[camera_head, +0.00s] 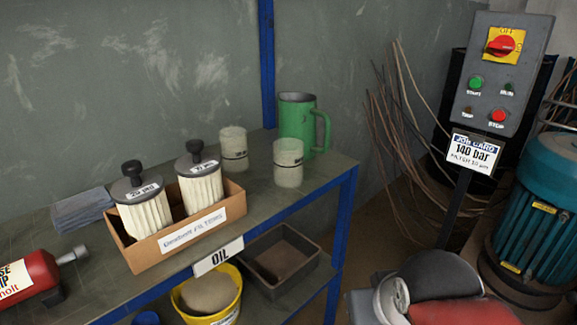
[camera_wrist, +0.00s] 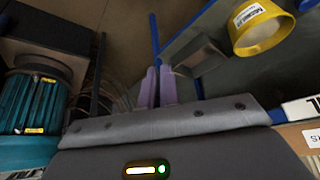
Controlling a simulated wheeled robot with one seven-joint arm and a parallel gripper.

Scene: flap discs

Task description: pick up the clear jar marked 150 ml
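Two clear, whitish jars stand upright on the top shelf in the head view. One jar (camera_head: 233,149) is farther back, left of the green jug; the other jar (camera_head: 288,163) is nearer the shelf's right end, in front of the jug.
A green jug (camera_head: 297,123) stands behind the jars. A cardboard box (camera_head: 190,236) with two black-topped filters is left of them. A lower shelf holds a black tray (camera_head: 277,262) and yellow bucket (camera_head: 208,296). A control post (camera_head: 502,75) and teal motor (camera_head: 543,205) stand right.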

